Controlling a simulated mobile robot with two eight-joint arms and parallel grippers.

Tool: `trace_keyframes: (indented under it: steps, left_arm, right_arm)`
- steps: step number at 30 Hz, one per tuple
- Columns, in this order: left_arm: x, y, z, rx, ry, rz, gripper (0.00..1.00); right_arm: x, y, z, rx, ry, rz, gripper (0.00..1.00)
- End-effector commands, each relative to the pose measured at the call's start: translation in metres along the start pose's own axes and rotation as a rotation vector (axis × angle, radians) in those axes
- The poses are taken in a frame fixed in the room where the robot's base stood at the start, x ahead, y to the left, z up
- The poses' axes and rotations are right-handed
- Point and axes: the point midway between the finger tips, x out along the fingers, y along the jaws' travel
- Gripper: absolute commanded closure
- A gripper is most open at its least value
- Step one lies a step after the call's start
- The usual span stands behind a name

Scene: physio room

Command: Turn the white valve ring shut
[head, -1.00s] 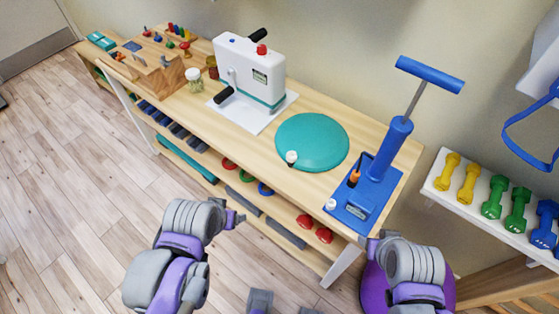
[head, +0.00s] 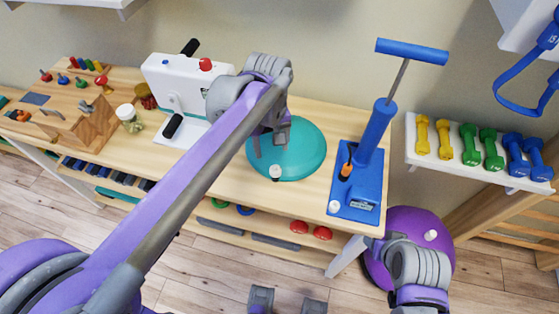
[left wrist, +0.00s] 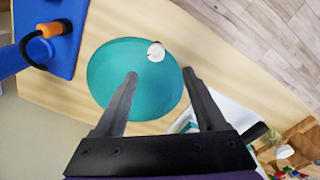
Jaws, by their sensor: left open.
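The small white valve ring (head: 275,171) sits at the near edge of a round teal cushion (head: 310,158) on the wooden bench. In the left wrist view the white ring (left wrist: 156,52) lies just beyond the fingertips, near the cushion's rim (left wrist: 105,80). My left gripper (head: 268,142) is over the cushion, pointing down, with its arm crossing from the lower left. In the left wrist view its two fingers (left wrist: 160,73) are apart with nothing between them. My right gripper (head: 388,252) is low at the right by the bench's front; its jaws cannot be made out.
A blue hand pump (head: 370,150) with an orange-tipped hose stands right of the cushion. A white machine (head: 165,85) stands behind my left arm. A purple ball (head: 405,225) is beside the right arm. Dumbbells on a white shelf (head: 430,158) are at the right.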

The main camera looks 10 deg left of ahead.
Motion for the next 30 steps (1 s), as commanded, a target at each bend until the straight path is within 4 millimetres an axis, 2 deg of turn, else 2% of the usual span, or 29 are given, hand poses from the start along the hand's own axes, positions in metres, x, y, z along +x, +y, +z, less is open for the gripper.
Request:
trace_keyframes:
  steps: [7, 21, 25, 30]
  left_arm:
    - [0.01, 0.005, -0.003, -0.021, -0.013, -0.011, 0.28]
    - [0.091, 0.004, -0.002, -0.019, -0.012, -0.01, 0.28]
    - [0.103, 0.004, -0.001, -0.019, -0.012, -0.01, 0.28]
    - [0.109, 0.004, -0.001, -0.019, -0.012, -0.01, 0.28]
  right_arm:
    - [0.002, 0.0, 0.001, 0.0, -0.001, 0.0, 0.46]
    - [0.008, 0.0, 0.007, 0.0, -0.004, 0.0, 0.46]
    - [0.009, 0.0, 0.007, 0.0, -0.005, 0.0, 0.46]
    - [0.009, 0.0, 0.007, 0.0, -0.005, 0.0, 0.46]
